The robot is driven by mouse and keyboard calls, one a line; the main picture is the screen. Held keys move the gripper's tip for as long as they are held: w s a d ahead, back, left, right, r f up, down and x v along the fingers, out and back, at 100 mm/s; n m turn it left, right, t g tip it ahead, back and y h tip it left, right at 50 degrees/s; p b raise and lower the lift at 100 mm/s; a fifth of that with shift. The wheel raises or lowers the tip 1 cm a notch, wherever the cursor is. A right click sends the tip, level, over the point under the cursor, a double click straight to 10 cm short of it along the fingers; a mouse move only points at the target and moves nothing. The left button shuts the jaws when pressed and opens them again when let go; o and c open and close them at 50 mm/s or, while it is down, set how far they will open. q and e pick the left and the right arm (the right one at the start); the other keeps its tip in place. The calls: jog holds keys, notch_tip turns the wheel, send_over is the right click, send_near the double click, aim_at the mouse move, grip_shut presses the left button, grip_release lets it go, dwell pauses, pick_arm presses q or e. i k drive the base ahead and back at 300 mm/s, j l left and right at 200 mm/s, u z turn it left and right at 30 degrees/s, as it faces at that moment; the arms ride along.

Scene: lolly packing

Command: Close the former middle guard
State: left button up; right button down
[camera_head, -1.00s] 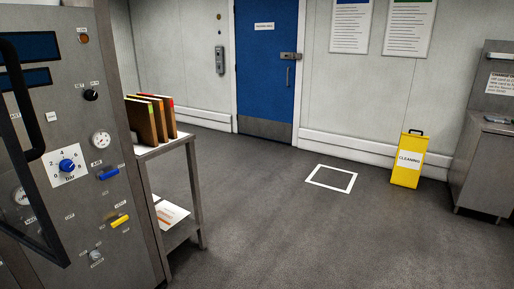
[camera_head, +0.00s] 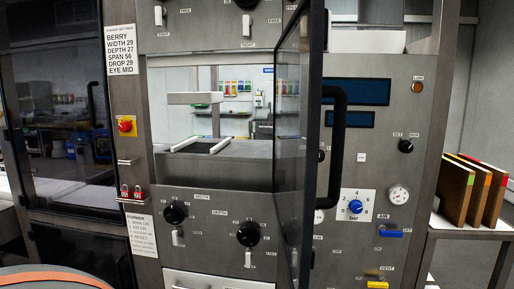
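The former (camera_head: 160,25) is a grey steel machine that fills the middle of the view. Its middle guard (camera_head: 291,150) is a dark see-through panel in a black frame, standing open and swung out toward me, seen nearly edge-on. A black bar handle (camera_head: 338,130) is on its near edge. The opening to its left is uncovered and shows a pale bracket (camera_head: 195,98) and a block with light rails (camera_head: 202,146) inside. Neither of my grippers is in view.
Another dark glazed panel (camera_head: 60,110) is shut at left. Knobs (camera_head: 248,234) and levers are below the opening. The control panel (camera_head: 380,150) with a gauge is partly behind the open guard. A shelf (camera_head: 480,233) with upright boards (camera_head: 472,190) stands at right.

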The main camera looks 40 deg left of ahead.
aim_at(317, 91)
jog(key=i+u, duration=0.15)
jog(key=u, duration=0.3)
jog(key=i+l+u, duration=0.15)
jog(key=u, duration=0.3)
jog(key=i+l+u, duration=0.15)
jog(key=u, duration=0.25)
jog(key=i+l+u, duration=0.25)
jog(key=l+u, duration=0.3)
jog(key=i+l+u, duration=0.25)
jog(key=k, duration=0.1)
